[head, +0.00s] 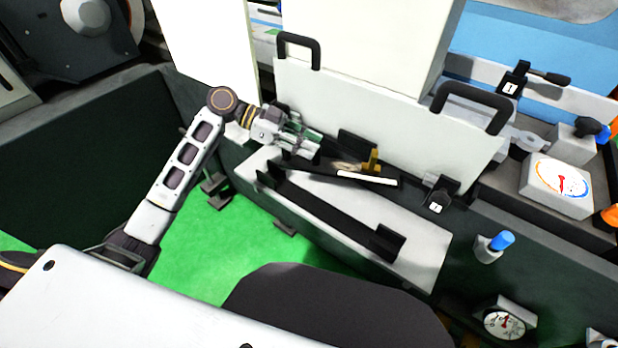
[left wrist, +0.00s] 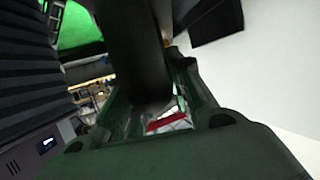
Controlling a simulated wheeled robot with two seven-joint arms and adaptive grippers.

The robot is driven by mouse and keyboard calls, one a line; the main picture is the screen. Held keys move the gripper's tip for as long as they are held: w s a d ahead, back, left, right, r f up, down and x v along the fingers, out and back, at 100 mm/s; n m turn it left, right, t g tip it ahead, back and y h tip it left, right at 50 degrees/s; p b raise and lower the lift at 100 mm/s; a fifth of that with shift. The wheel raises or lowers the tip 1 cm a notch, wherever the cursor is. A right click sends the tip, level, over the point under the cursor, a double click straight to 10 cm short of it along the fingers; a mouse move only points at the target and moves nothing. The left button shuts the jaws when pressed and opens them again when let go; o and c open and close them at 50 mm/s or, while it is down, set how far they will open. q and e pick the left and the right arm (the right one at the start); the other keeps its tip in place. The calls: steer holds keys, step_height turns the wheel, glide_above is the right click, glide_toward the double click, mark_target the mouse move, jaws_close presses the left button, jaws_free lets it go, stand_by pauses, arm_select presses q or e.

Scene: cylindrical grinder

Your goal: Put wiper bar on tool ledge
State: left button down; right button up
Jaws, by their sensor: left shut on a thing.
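The wiper bar (head: 330,170) is a dark bar with a white strip and a yellow piece at its right part. My left gripper (head: 312,148) is shut on its left part, and the bar shows above the tool ledge in the head view. In the left wrist view the dark bar (left wrist: 140,50) runs between the green fingers. The tool ledge (head: 415,262) is a pale shelf with a dark rail between two upright end brackets. I cannot tell whether the bar touches anything there. My right gripper is out of view.
A pale upright panel (head: 370,110) with two black handles stands right behind the ledge. A dark clamp (head: 440,195) sits at its right. A dial gauge (head: 560,187) and a blue-capped knob (head: 500,241) are farther right. Green floor (head: 230,235) shows left of the ledge.

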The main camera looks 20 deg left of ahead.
mark_target(308, 165)
arm_select(q)
step_height(308, 165, down, 8)
steer(key=shift+r, duration=0.25)
steer(key=shift+f, duration=0.7)
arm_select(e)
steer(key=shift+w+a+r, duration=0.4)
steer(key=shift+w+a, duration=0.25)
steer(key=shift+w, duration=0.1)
arm_select(q)
steer(key=shift+b, duration=0.3)
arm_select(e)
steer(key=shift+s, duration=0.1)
